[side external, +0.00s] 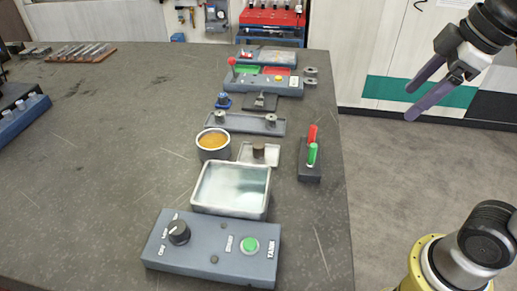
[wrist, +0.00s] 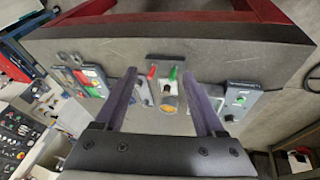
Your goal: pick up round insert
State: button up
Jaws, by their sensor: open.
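My gripper (side external: 409,102) is open and empty, high at the upper right in the side view, beyond the table's right edge and well apart from everything on it. In the wrist view its two purple fingers (wrist: 160,76) are spread wide. Two small round grey pieces, one (side external: 310,71) behind the other (side external: 310,83), lie at the table's far right. I cannot tell which of these is the round insert.
A round cup with orange contents (side external: 213,141), a brown cylinder (side external: 259,150) on a small tray, a metal tank (side external: 232,187), a control box (side external: 212,247) and a block with red and green handles (side external: 310,172) crowd the table's right side. Its left middle is clear.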

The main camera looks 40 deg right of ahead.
jog(key=w+a+r+n+g, duration=0.1)
jog(key=w+a+r+n, duration=0.3)
jog(key=w, duration=0.5)
jog(key=n+g, duration=0.4)
jog(key=n, duration=0.1)
send_over(258, 145)
jog(key=f, duration=1.7)
jog(key=shift+w+a+f, duration=0.1)
jog(key=shift+a, duration=0.1)
jog(key=shift+d+f, duration=0.15)
jog(key=shift+f, duration=1.3)
jog(key=shift+d+f, duration=0.1)
jog(key=shift+f, duration=1.35)
jog(key=shift+c, duration=0.2)
jog(key=shift+r, duration=0.1)
grip_shut()
